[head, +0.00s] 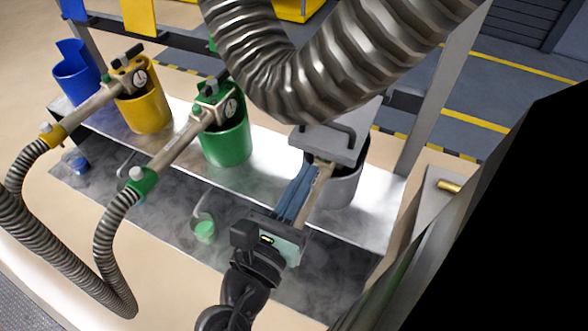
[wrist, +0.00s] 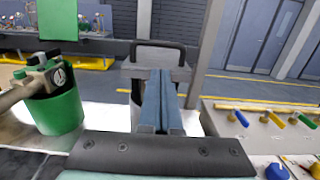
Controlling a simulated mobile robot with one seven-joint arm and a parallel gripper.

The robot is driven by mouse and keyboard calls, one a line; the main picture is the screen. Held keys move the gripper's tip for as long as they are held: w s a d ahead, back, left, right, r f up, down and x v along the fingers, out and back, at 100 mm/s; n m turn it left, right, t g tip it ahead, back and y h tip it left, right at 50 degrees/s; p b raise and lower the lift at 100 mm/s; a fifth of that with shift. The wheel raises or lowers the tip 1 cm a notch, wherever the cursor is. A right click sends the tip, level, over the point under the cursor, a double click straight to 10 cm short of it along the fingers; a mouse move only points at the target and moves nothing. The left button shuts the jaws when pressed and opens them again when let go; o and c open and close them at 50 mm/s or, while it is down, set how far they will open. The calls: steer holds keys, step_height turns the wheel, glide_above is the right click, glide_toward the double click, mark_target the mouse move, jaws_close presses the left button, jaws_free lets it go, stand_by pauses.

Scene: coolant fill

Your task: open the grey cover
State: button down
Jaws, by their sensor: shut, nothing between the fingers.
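The grey cover (head: 322,147) is a flat plate with a black bar handle (head: 342,131). It lies over the grey holder (head: 349,187) at the right end of the metal bench. In the wrist view the cover (wrist: 184,73) shows behind my fingers, with its handle (wrist: 157,44) arching above it. My gripper (head: 314,168) has its blue fingers shut and empty. In the head view the fingertips are at the near edge of the cover. In the wrist view the gripper (wrist: 160,74) is below the handle; whether it touches the cover I cannot tell.
Green (head: 226,142) and yellow (head: 146,108) holders with hosed nozzles stand left along the bench. A thick ribbed hose (head: 300,75) hangs close above the cover. A panel with coloured levers (wrist: 270,120) is at right. Bare bench lies between the green and grey holders.

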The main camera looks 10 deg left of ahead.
steer(key=p+x, duration=0.1)
steer(key=x, duration=0.6)
steer(key=shift+w, duration=0.2)
steer(key=shift+r+p, duration=0.25)
steer(key=shift+p, duration=0.1)
steer(key=shift+r+p, duration=0.5)
steer(key=shift+p, duration=0.5)
steer(key=shift+g, duration=0.3)
steer(key=shift+w+r+p, duration=0.1)
steer(key=shift+p, duration=0.3)
